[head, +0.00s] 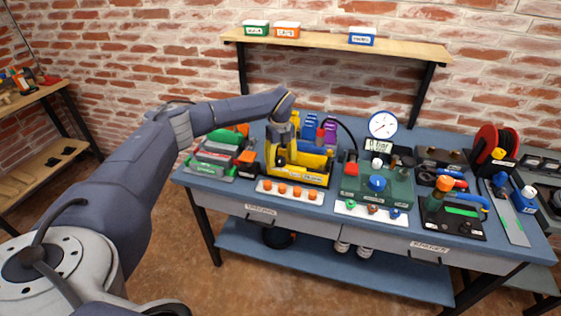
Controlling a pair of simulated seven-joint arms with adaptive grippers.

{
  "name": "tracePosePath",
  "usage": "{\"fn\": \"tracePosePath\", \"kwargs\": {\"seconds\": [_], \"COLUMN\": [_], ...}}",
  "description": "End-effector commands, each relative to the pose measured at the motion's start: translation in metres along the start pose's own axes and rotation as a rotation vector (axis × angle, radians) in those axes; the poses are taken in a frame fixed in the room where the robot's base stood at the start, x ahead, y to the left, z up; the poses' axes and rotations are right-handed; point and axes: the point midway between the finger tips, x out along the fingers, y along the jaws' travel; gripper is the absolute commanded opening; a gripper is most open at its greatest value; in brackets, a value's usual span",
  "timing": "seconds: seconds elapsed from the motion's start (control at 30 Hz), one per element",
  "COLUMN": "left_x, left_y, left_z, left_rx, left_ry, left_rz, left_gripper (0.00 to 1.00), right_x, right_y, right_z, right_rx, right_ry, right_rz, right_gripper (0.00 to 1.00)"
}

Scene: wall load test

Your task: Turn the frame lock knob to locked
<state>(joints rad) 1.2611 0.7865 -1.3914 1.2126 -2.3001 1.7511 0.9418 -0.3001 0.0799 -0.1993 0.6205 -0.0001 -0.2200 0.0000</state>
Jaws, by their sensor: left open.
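A yellow frame (312,162) stands on the blue-topped workbench, left of its middle, with dark parts inside it and a label on its front. No knob on it can be made out for certain; the gripper covers part of its left side. My left gripper (279,132) is open and points down over the left part of the yellow frame. Whether it touches anything there cannot be told. My left arm reaches in from the left edge. My right gripper is not in view.
A green box (392,192) with a blue knob (377,183) and a round gauge (383,124) stands to the right. A strip with orange knobs (290,191) lies in front of the frame. Green and grey blocks (215,155) stand left. A wooden shelf (335,46) hangs behind.

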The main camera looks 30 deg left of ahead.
Motion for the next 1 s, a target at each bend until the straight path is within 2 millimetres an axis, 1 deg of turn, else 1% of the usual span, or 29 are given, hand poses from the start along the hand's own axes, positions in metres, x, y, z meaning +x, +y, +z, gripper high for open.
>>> {"fn": "tracePosePath", "kwargs": {"seconds": [0.1, 0.2, 0.57, 1.0], "left_x": [0.0079, 0.0108, 0.0119, 0.0118], "left_y": [0.0003, 0.0001, 0.0000, 0.0002], "left_z": [-0.0003, -0.0003, -0.0002, -0.0001], "left_rx": [-0.001, -0.001, 0.000, 0.000], "left_ry": [0.001, 0.001, 0.000, 0.000], "left_rz": [0.001, 0.000, 0.000, 0.000], "left_gripper": [0.59, 0.59, 0.59, 0.08], "right_x": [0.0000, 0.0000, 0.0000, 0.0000], "right_y": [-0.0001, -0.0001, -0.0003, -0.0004], "right_z": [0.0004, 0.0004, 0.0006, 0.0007], "right_rx": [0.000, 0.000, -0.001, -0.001], "right_ry": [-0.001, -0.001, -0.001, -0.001], "right_rz": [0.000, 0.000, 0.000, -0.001], "right_gripper": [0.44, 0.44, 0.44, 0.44]}}
